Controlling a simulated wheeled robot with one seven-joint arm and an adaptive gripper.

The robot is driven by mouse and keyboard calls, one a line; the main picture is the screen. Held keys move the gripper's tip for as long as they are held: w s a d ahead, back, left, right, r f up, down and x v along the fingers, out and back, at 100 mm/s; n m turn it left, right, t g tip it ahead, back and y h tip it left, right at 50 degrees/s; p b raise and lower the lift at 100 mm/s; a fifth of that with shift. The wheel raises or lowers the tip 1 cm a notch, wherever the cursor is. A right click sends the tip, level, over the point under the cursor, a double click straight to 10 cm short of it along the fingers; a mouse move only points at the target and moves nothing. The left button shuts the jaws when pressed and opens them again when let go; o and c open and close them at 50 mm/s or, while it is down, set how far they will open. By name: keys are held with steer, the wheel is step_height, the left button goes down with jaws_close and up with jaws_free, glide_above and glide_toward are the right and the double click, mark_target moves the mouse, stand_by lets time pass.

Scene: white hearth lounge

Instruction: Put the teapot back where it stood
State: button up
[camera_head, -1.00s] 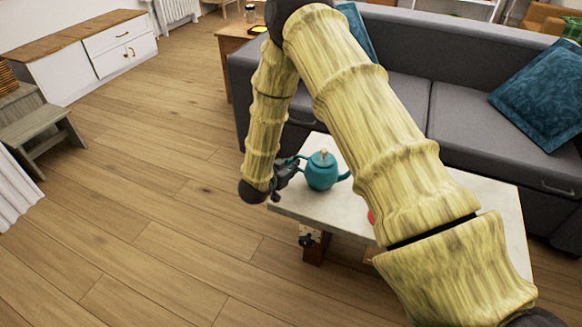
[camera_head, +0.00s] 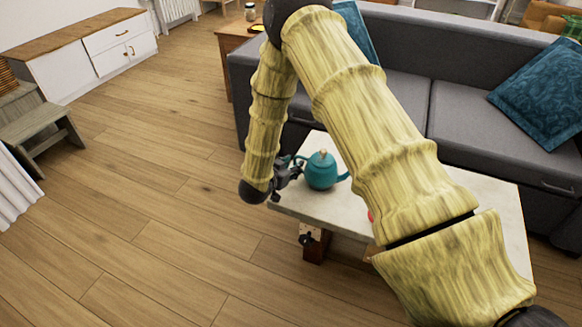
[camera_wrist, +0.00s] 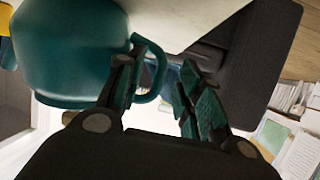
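The teal teapot (camera_head: 321,171) with a tan lid knob stands upright on the white-topped low table, near its left corner. Its spout points right and its handle faces my gripper (camera_head: 291,168). In the wrist view the teapot (camera_wrist: 70,45) fills the upper left. My gripper (camera_wrist: 158,66) is open, with its two fingers apart. The handle (camera_wrist: 158,72) shows between them, with the left finger on the teapot body's side of it. A gap shows between the handle and the right finger. I cannot tell whether the left finger touches the handle.
The low table (camera_head: 495,200) is partly hidden behind my arm. A small red thing (camera_head: 370,217) peeks out beside my arm. The grey sofa (camera_head: 395,95) stands close behind the table. Wooden floor (camera_head: 140,200) is clear at left, with a small grey bench (camera_head: 40,128) beyond.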

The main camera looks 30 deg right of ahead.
steer(key=shift+s+a, duration=0.1)
steer(key=v, duration=1.2)
